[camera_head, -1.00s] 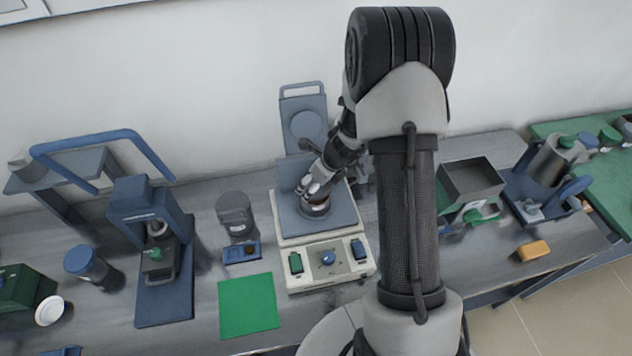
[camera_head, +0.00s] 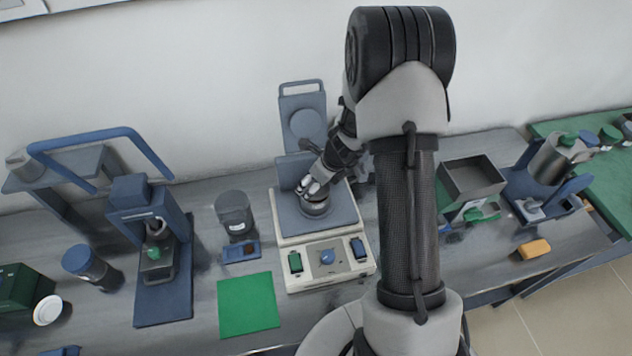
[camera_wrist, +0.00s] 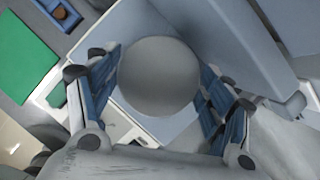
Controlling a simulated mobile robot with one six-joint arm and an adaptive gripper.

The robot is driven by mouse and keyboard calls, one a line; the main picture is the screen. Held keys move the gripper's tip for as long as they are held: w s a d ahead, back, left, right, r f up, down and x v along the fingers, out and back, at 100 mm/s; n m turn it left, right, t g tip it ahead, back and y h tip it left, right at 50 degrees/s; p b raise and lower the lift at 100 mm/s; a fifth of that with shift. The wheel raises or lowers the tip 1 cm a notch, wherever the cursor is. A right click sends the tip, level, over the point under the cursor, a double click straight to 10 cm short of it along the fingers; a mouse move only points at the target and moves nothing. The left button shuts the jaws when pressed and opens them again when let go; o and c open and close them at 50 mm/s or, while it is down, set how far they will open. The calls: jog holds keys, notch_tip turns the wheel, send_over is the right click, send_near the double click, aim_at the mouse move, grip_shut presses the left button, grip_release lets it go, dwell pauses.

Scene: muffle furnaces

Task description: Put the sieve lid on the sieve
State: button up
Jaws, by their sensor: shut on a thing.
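The sieve (camera_head: 316,210) is a small round grey vessel on the blue-grey plate of a white machine in the head view. The sieve lid (camera_wrist: 159,76) is a plain grey disc between my gripper's two blue-padded fingers in the wrist view. My gripper (camera_head: 311,188) is shut on the lid, right at the top of the sieve. The lid covers the sieve's opening in the wrist view, and the sieve below it is hidden there. I cannot tell whether the lid is fully seated.
The white machine (camera_head: 327,272) has green and blue switches and a blue knob. A blue-grey upright panel (camera_head: 303,108) stands behind it. A dark jar (camera_head: 235,213) and a small blue tray (camera_head: 241,252) stand left. A green mat (camera_head: 249,306) lies in front. An open grey box (camera_head: 472,181) is right.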

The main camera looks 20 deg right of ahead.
jog(key=shift+f+b, duration=0.5)
jog(key=shift+f, duration=0.15)
dwell(0.3)
jog(key=o, duration=1.1)
jog(key=shift+o, duration=0.6)
jog(key=shift+r+p, duration=3.45)
jog(key=shift+r, duration=0.1)
jog(key=shift+s+f, duration=0.1)
jog(key=shift+s, duration=0.05)
